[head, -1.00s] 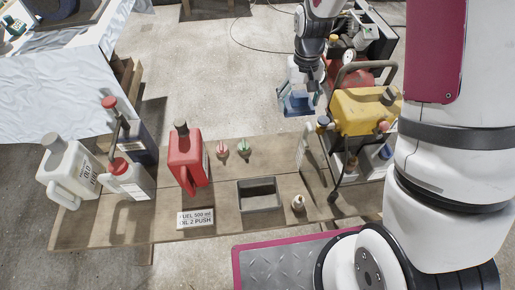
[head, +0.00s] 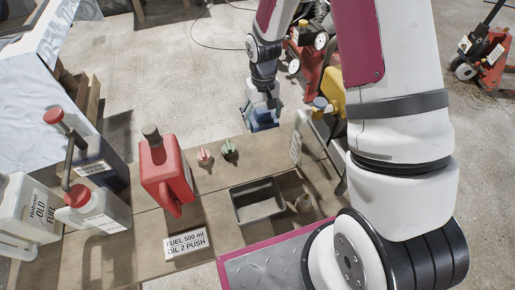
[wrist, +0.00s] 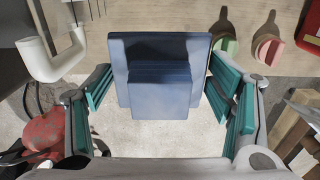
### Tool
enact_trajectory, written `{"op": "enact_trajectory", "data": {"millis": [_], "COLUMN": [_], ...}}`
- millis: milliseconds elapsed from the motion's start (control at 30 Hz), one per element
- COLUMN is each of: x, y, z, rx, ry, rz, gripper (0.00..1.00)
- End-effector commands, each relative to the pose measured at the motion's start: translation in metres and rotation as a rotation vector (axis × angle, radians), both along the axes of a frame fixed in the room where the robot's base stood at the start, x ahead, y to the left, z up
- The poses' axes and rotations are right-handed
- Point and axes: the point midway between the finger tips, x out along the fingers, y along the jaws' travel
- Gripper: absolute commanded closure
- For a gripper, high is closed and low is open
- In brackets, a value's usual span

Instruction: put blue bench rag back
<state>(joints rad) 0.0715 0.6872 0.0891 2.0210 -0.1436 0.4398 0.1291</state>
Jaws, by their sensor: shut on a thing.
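The blue bench rag (wrist: 160,75) is a stiff, folded-looking blue piece between the teal-padded fingers of my gripper (wrist: 163,97) in the wrist view. My gripper (head: 266,104) is shut on it. In the head view the blue rag (head: 262,119) hangs under my gripper at the far edge of the wooden bench (head: 220,172), above the floor or that edge; I cannot tell its exact height. My wrist hides part of it.
On the bench stand a red fuel can (head: 167,175), red and green caps (head: 229,149), an open grey tray (head: 257,205), a small pale bottle (head: 303,203), a label card (head: 186,244) and several jugs at left.

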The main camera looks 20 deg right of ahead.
Motion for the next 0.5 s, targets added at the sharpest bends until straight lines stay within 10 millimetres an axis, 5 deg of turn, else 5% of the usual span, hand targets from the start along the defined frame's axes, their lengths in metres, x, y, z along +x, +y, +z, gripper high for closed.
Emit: {"op": "enact_trajectory", "data": {"millis": [33,500], "x": [0.004,0.008], "y": [0.0,0.001], "z": [-0.016,-0.074], "rx": [0.001,0.004], "ry": [0.001,0.003], "rz": [0.0,0.002], "gripper": [0.56,0.56]}}
